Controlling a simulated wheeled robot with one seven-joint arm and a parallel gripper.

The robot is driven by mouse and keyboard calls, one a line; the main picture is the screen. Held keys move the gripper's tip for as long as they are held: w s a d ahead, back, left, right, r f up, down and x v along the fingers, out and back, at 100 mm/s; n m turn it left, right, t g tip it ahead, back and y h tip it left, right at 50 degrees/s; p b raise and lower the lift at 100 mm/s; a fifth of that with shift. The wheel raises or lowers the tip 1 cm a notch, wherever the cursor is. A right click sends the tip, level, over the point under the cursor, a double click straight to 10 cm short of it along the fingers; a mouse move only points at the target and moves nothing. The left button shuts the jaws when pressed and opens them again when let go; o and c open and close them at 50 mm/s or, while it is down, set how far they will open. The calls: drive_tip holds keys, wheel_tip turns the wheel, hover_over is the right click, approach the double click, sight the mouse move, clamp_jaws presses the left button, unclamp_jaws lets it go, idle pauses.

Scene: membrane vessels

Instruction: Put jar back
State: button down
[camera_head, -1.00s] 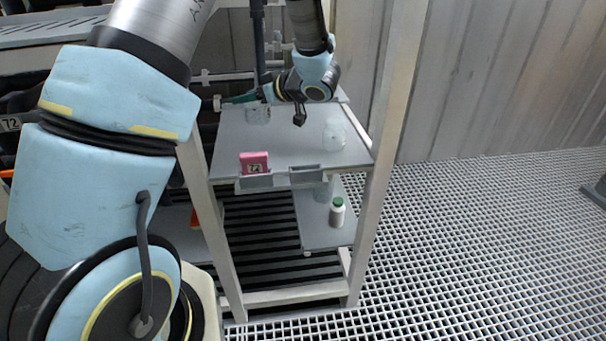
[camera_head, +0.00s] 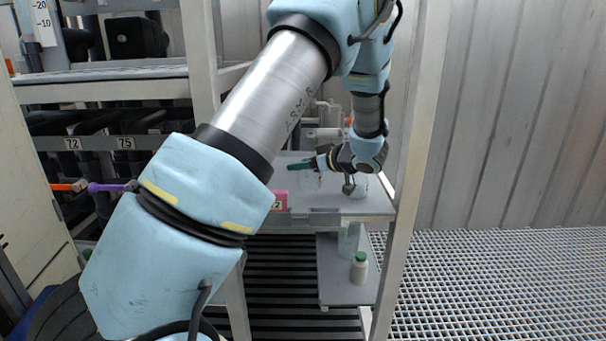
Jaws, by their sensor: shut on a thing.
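On the lower shelf a tall clear vessel (camera_head: 348,240) stands behind a white jar with a green cap (camera_head: 360,269).
A pink numbered card (camera_head: 280,201) stands at the upper shelf's front edge (camera_head: 325,218), partly behind my arm. A pale rack post (camera_head: 412,170) rises on the right. Dark racks with numbered tags (camera_head: 98,143) stand left. Open grating floor (camera_head: 490,280) lies right.

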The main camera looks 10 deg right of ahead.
drive_tip(key=shift+f, duration=1.25)
drive_tip(key=shift+f, duration=0.1)
drive_tip(key=shift+c, duration=1)
unclamp_jaws()
drive_tip(key=shift+s+d+r, duration=0.15)
drive_tip(key=shift+r, duration=0.05)
drive_tip(key=v, duration=1.1)
drive_tip(key=shift+s+r+b, duration=0.15)
drive_tip(key=shift+s+b, duration=0.05)
drive_tip(key=shift+b, duration=0.15)
drive_tip(key=shift+d, duration=0.1)
